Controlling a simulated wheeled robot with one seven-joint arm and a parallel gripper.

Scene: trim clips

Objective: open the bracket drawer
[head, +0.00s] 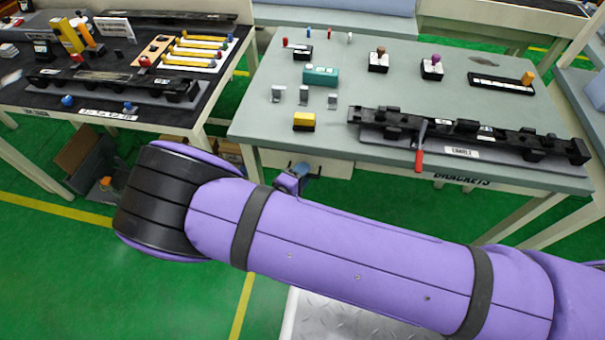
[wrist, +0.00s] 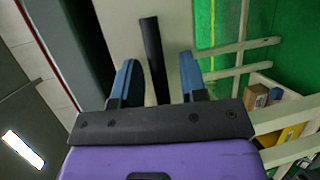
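The bracket drawer shows as a pale front panel (head: 328,167) under the front edge of the right-hand table; the word BRACKETS (head: 463,181) is on that edge. In the wrist view the pale panel (wrist: 112,22) carries a long dark bar handle (wrist: 151,40). My gripper (wrist: 157,62) is open, with one blue finger on each side of the handle and a gap to both. In the head view my gripper (head: 297,174) is at the drawer front, mostly hidden by my purple arm. I cannot tell whether the drawer stands slightly out.
A second table (head: 215,110) stands at the left. Boxes (wrist: 258,97) lie on a low shelf. Green floor is clear between the tables.

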